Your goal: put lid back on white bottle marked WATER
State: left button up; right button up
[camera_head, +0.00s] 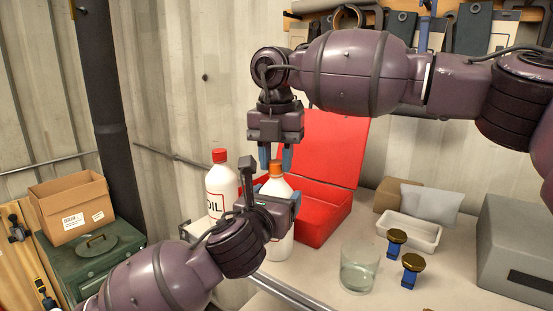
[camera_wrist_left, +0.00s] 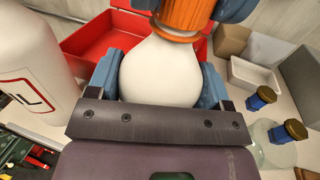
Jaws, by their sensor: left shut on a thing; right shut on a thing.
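A white bottle (camera_head: 277,188) stands at the table's front edge, its label hidden by my left arm. My left gripper (camera_head: 270,203) is shut around its upper body, and the white shoulder shows between the blue jaws in the left wrist view (camera_wrist_left: 160,72). The orange lid (camera_head: 276,167) is at the top of the bottle's neck, upright and in line with it. My right gripper (camera_head: 276,158) points down from above, shut on the lid. Its blue fingers flank the lid (camera_wrist_left: 185,14) in the left wrist view. Whether the lid is fully seated I cannot tell.
A white bottle marked OIL (camera_head: 221,187) with a red lid stands close at left. An open red box (camera_head: 318,207) is behind. A glass jar (camera_head: 359,267), two blue bottles with dark caps (camera_head: 411,270) and a white tray (camera_head: 409,231) stand at right.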

jog(key=m, duration=0.8)
jog(key=shift+m, duration=0.3)
jog(key=m, duration=0.4)
jog(key=shift+a, duration=0.1)
jog(key=m, duration=0.5)
jog(key=o, duration=1)
jog(key=shift+c, duration=0.2)
notch_tip(320, 180, up, 12)
